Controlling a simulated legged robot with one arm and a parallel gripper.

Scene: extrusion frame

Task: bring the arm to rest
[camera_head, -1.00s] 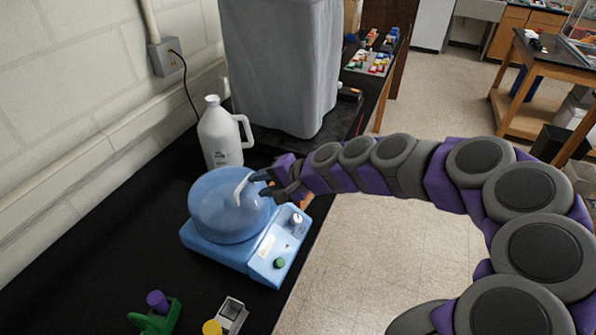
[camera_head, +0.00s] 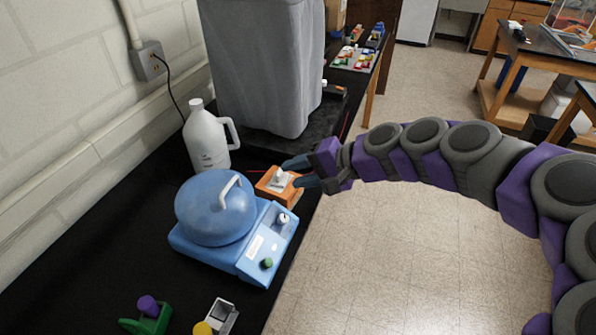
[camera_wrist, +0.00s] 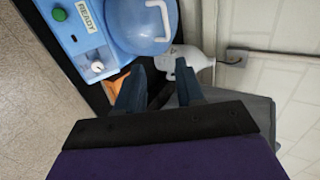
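My gripper (camera_head: 300,173) is open and empty, with its two fingers spread apart. In the head view it is over the bench edge, right of the blue centrifuge and by the orange box (camera_head: 268,190). In the wrist view my gripper (camera_wrist: 158,88) points toward the orange box (camera_wrist: 119,82), which is partly hidden by a finger. The blue centrifuge (camera_head: 256,252) has its domed lid (camera_head: 212,215) down, with a white handle on it. Its panel with a READY label shows in the wrist view (camera_wrist: 72,38). My purple and grey arm reaches in from the right.
A white jug (camera_head: 204,140) stands behind the centrifuge, before a grey covered box (camera_head: 262,70). A green holder (camera_head: 147,318) and a small grey holder with a yellow part (camera_head: 217,318) are at the front. The floor right of the bench is clear.

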